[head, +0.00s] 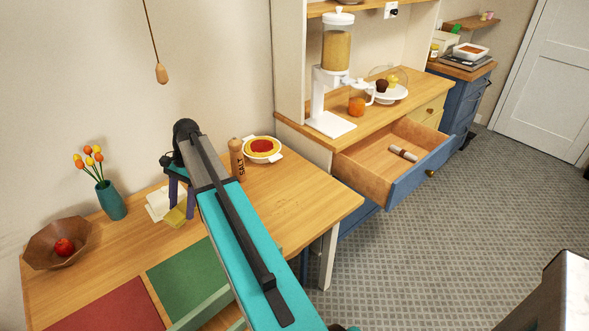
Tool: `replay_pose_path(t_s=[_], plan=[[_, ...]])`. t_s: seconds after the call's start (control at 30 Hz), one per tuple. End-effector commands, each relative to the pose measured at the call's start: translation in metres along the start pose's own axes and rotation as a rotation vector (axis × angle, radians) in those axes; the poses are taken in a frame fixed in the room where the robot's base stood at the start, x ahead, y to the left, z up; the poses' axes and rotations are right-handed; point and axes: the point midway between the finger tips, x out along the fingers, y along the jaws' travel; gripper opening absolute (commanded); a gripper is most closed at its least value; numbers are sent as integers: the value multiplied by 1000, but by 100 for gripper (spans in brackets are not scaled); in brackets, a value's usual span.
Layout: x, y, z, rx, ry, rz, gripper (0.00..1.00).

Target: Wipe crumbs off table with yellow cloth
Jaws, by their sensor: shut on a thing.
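The yellow cloth (174,217) is at the left part of the wooden table (318,192), below my gripper. My gripper (180,208) points down with its dark purple fingers, shut on the yellow cloth. Part of the cloth is hidden by the fingers, and I cannot tell whether it touches the table top. Faint small specks, perhaps crumbs (286,206), show on the bare right part of the table. My arm hides the middle of the table.
White papers (158,204) lie beside the cloth. A salt mill (237,160) and a pie dish (263,150) stand at the back. A teal vase (111,200) and a brown bowl (40,247) are at left. An open drawer (377,173) juts out beyond the table.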

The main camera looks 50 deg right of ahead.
Motion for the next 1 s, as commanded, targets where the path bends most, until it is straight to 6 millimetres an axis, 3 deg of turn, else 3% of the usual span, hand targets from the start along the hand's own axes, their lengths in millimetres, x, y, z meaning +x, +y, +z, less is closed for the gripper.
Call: replay_pose_path(t_s=[0.03,0.57,1.0], plan=[[-10,6,-14,45,-1,-16,33],[-61,79,-153,472,1,-189,33],[-98,172,-252,832,-4,-333,33]])
